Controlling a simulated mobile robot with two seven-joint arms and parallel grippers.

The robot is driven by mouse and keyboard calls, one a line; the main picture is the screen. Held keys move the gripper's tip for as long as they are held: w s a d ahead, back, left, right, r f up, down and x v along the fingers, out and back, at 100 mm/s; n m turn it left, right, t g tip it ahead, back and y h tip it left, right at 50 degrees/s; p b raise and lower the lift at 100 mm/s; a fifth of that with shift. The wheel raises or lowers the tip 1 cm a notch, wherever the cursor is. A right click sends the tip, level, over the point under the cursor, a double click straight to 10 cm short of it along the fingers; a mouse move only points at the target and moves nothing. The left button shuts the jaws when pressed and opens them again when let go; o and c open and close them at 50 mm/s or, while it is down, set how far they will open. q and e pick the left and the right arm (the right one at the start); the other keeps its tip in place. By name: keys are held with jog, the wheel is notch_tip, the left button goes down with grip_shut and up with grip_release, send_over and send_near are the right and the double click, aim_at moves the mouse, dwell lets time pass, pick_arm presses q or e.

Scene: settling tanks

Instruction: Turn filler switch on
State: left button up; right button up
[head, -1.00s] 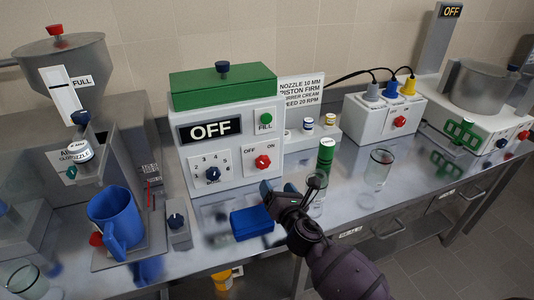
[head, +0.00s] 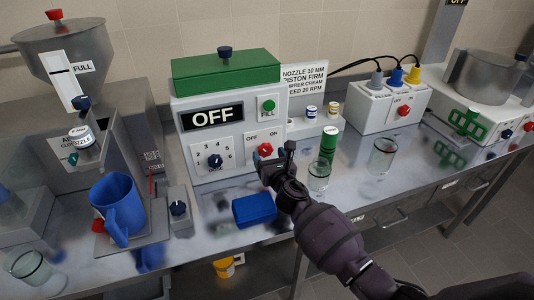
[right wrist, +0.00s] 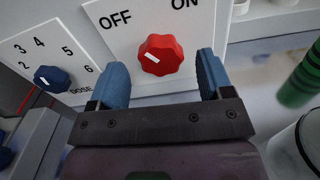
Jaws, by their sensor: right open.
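The filler (head: 226,125) is a white box with a green top, and its display reads OFF. Its red switch knob (head: 265,149) sits below the OFF and ON labels. In the right wrist view the red knob (right wrist: 160,55) has its white mark on the side toward OFF. My right gripper (head: 271,160) is open and in front of the knob. In the right wrist view its two blue fingertips (right wrist: 162,76) stand left and right of the knob, with gaps on both sides. My left gripper is not in view.
A blue dose knob (right wrist: 48,79) is left of the switch. A blue block (head: 254,209) lies in front of the filler. A blue jug (head: 118,207) stands at left.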

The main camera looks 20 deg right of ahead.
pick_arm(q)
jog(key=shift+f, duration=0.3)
pick_arm(e)
jog(key=shift+w, duration=1.1)
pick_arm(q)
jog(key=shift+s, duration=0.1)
pick_arm(e)
jog(key=c, duration=0.9)
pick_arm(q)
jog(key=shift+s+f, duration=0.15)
